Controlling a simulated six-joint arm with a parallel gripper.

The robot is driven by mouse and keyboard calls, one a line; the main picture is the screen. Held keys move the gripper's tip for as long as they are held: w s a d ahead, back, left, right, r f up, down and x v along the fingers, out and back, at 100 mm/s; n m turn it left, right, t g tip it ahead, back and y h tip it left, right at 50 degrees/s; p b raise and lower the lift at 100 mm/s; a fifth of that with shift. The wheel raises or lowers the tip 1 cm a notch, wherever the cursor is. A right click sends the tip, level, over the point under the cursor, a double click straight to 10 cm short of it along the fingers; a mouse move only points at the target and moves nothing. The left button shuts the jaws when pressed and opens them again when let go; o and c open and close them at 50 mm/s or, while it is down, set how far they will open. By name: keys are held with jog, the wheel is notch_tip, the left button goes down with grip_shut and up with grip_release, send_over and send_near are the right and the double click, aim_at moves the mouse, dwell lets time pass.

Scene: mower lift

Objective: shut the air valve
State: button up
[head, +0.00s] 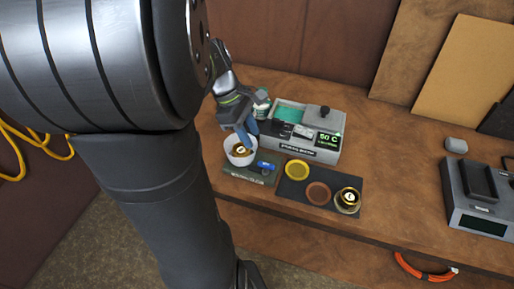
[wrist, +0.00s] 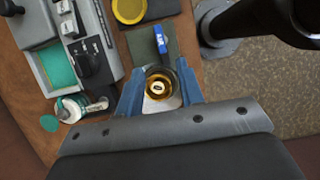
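A blue lever (head: 265,166), which looks like the air valve's handle, sits on a dark green plate (head: 238,174) at the bench's front. In the wrist view the lever (wrist: 161,40) points away from my gripper along the plate (wrist: 155,55). My gripper (head: 247,136) reaches down at a small white cup (head: 233,158) with a gold round piece in it, beside the lever. In the wrist view my two blue fingers (wrist: 161,85) stand on either side of the gold piece (wrist: 158,88). Whether they press on it cannot be told. The lever is apart from the fingers.
A grey box with a green 50 C display (head: 327,142) stands behind. A dark mat (head: 335,183) holds a yellow disc (head: 297,170), a brown disc (head: 318,193) and another gold piece (head: 348,198). A small bottle (head: 262,98) is near my gripper. A grey device (head: 478,192) stands far right.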

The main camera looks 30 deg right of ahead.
aim_at(266, 163)
jog(key=x, duration=1)
jog(key=shift+f, duration=0.1)
grip_shut()
